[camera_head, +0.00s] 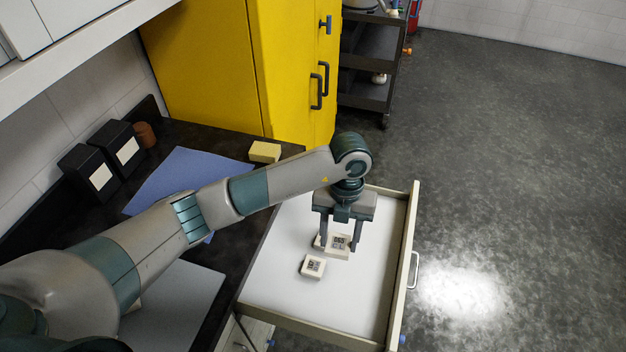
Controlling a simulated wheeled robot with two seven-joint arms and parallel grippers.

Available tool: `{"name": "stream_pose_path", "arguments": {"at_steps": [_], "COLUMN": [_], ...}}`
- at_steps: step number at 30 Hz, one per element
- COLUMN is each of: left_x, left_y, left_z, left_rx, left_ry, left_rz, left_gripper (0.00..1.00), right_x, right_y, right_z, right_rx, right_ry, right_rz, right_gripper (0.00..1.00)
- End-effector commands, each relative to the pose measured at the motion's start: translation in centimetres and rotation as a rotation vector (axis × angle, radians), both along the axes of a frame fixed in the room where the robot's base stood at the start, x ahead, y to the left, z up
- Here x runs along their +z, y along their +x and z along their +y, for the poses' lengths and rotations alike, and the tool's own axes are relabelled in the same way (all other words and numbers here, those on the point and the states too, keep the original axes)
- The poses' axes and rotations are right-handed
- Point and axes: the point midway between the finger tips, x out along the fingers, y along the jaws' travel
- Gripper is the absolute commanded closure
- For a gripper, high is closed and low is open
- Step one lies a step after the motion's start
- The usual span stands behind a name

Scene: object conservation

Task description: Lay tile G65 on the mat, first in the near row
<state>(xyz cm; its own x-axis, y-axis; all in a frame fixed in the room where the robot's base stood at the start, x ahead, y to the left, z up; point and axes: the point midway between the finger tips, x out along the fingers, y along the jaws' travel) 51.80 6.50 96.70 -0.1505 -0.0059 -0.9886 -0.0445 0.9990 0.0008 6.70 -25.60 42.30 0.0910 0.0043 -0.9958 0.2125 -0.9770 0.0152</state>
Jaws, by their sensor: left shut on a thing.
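My left gripper (339,244) reaches down into the open drawer and is shut on a pale square tile, tile G65 (338,241), whose small label seems to read G65. I cannot tell whether the tile is lifted off the drawer floor. A second pale tile (313,266) with a dark printed label lies just in front of it, to the left. A blue mat (165,178) lies on the dark counter, partly hidden by my left arm. A grey sheet or mat (188,300) lies nearer on the counter, also partly covered by my arm. My right gripper is not in view.
The drawer (285,290) stands out from the counter, with raised walls around it. A yellow block (264,152), two black boxes (105,155) and a brown pot (145,134) stand on the counter. A yellow cabinet (225,70) rises behind. Floor to the right is clear.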

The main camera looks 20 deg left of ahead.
Motion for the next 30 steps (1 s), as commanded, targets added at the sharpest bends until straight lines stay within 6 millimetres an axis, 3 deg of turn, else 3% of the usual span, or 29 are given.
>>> {"name": "stream_pose_path", "arguments": {"at_steps": [15, 30], "left_x": [3.7, 7.1], "left_y": [1.6, 1.4], "left_z": [3.9, 7.9], "left_rx": [-0.964, -1.875], "left_ry": [0.004, 0.005], "left_rz": [-0.004, -0.001], "left_gripper": [0.80, 0.80], "right_x": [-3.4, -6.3], "right_y": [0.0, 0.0], "right_z": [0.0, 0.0], "right_rx": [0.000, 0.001], "right_ry": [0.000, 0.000], "right_rz": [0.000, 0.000], "right_gripper": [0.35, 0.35]}}
